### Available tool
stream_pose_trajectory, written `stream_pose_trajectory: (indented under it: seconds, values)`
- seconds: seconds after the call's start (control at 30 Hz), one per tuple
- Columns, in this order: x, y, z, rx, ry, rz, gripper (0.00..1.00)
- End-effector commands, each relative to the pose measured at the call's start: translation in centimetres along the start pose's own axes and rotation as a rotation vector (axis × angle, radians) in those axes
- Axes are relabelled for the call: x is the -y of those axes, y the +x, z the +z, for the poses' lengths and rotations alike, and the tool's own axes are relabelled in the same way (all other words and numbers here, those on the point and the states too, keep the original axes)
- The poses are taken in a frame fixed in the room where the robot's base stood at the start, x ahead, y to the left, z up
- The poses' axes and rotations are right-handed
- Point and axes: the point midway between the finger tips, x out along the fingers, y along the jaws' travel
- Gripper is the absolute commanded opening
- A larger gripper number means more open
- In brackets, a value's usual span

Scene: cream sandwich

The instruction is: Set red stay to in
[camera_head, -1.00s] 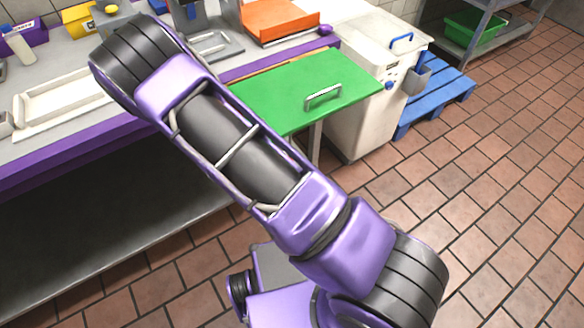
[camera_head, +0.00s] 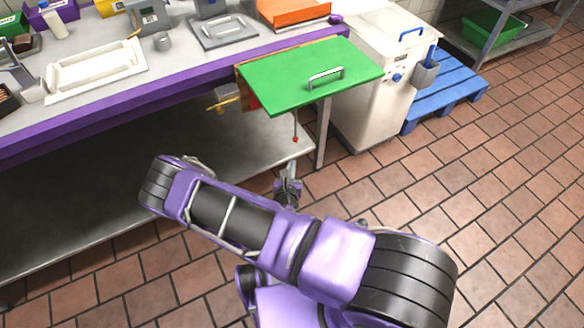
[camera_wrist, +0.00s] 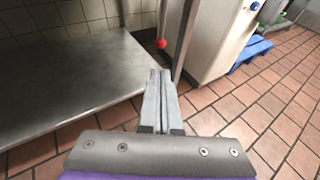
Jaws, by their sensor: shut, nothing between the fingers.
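The red stay shows as a thin rod with a red ball end (camera_head: 295,139), hanging below the green flap (camera_head: 290,85) beside the table leg. In the wrist view the red ball (camera_wrist: 161,43) hangs on its rod just beyond my fingertips. My gripper (camera_head: 291,167) is below the ball in the head view, shut and empty, apart from it. The fingers (camera_wrist: 160,75) lie together in the wrist view. The green flap lies about level, with a metal handle on top. The upper end of the stay is hidden under the flap.
A metal lower shelf (camera_wrist: 70,90) lies left of my gripper. A table leg (camera_wrist: 184,40) stands close right of the ball. A white bin-like unit (camera_head: 365,100) and a blue pallet (camera_head: 445,98) are at the right. The tiled floor (camera_head: 400,200) in front is clear.

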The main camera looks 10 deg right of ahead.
Motion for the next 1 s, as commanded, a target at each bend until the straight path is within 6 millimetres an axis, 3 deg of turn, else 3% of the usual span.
stream_pose_trajectory:
  seconds: [0.2,0.43,0.63,1.0]
  values:
    - [0.1,5.0,-0.2,0.001,0.000,0.000,0.00]
    - [0.1,8.7,0.6,0.000,-0.001,-0.001,0.00]
    - [0.0,10.1,1.1,0.000,0.000,-0.001,0.00]
    - [0.0,10.3,1.2,-0.001,0.000,-0.002,0.00]
